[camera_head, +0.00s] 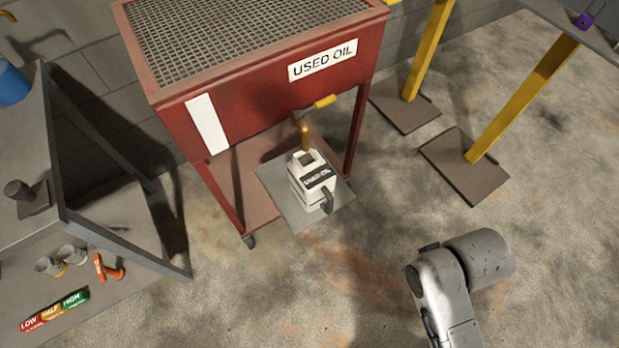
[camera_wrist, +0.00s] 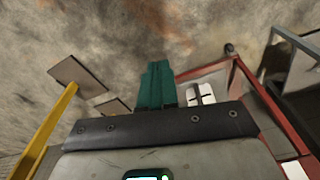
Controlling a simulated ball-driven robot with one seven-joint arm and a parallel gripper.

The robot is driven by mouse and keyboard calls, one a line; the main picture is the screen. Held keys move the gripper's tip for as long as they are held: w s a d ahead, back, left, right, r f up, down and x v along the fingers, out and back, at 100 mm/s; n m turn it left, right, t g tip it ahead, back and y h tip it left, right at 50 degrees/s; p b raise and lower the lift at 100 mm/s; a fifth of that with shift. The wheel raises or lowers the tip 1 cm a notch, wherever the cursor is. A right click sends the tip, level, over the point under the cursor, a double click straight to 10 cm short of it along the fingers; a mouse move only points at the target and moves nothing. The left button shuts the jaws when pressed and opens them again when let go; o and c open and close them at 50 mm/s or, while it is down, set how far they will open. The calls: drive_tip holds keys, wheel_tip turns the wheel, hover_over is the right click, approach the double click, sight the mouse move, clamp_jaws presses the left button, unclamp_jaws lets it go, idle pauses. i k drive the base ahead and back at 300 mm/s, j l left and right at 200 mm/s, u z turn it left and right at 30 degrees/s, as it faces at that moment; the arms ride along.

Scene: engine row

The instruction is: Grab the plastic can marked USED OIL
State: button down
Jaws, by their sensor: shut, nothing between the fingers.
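The white plastic can (camera_head: 311,190) has a dark USED OIL label and a dark handle at its lower right. It stands upright on a grey plate (camera_head: 295,215) at the front of the red USED OIL drain cart (camera_head: 255,100), below a brass tap (camera_head: 302,125). In the wrist view, the white can (camera_wrist: 206,91) shows partly, just right of my gripper (camera_wrist: 158,72). My gripper's green fingers are together and empty, apart from the can. The gripper's body hides the can's lower part there. In the head view only a grey arm part of mine shows at lower right.
A grey bench (camera_head: 25,140) stands at left, its lower shelf (camera_head: 110,275) holding cups, an orange tool and a LOW-HALF-HIGH strip (camera_head: 55,310). Yellow posts (camera_head: 430,50) on dark base plates stand at right. The concrete floor before the cart is clear.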

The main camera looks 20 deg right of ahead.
sight(312, 179)
drive_tip(key=i+j+z, duration=0.2)
drive_tip(key=j, duration=0.55)
drive_tip(key=i+j+z, duration=0.2)
drive_tip(key=j, duration=0.55)
drive_tip(key=i+j+z, duration=0.2)
drive_tip(key=j, duration=0.6)
drive_tip(key=j+z, duration=0.2)
drive_tip(key=j, duration=0.6)
